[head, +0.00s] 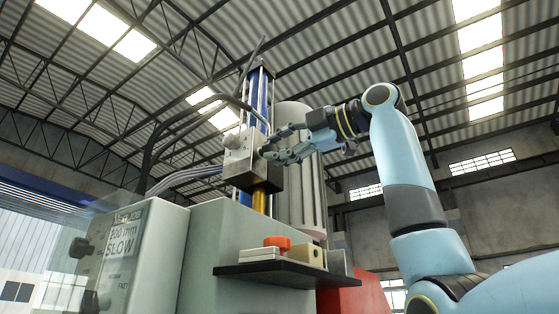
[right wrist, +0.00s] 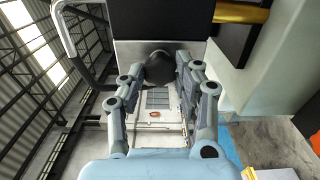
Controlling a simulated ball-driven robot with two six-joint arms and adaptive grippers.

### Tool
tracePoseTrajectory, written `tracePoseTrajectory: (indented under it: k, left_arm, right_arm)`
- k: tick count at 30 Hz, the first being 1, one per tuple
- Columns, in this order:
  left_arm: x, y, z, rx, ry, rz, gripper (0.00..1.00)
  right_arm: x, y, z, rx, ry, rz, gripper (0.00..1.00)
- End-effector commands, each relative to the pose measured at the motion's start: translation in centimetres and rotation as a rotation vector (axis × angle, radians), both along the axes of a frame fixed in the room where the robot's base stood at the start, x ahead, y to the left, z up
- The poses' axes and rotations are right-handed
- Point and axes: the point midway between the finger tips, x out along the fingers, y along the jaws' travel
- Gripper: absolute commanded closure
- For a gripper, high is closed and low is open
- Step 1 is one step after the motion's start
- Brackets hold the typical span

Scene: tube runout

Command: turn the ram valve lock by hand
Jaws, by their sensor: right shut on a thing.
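A metal valve block (head: 240,152) sits high on the machine, in front of a blue ram cylinder (head: 256,100). My right gripper (head: 270,151) reaches in from the right and its fingertips are at the block's right side. My left gripper is not in view.
Below, a black shelf (head: 285,274) carries an orange knob (head: 277,242) and a beige block (head: 308,256). A brass rod (head: 259,202) stands under the block. A grey panel (head: 122,255) marked SLOW is at the left. Cables (head: 185,180) run left of the block.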

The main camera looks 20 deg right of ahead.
Motion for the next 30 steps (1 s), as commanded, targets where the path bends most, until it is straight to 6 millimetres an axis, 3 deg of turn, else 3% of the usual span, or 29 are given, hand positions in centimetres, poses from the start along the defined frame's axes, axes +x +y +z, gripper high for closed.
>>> tracePoseTrajectory:
  k: [1, 6, 15, 30]
  left_arm:
    - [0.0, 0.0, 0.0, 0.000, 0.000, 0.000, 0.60]
    - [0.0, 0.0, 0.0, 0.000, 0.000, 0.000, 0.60]
    - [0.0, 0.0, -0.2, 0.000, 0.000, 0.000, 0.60]
    - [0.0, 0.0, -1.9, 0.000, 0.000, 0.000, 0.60]
  right_arm:
    - [0.0, 0.0, 0.0, 0.014, 0.012, 0.000, 0.64]
    - [0.0, 0.0, 0.0, 0.010, 0.009, 0.000, 0.44]
    - [-0.2, -0.2, 0.0, 0.009, 0.007, -0.001, 0.44]
    - [-4.3, -3.4, -0.1, 0.009, 0.007, -0.002, 0.44]
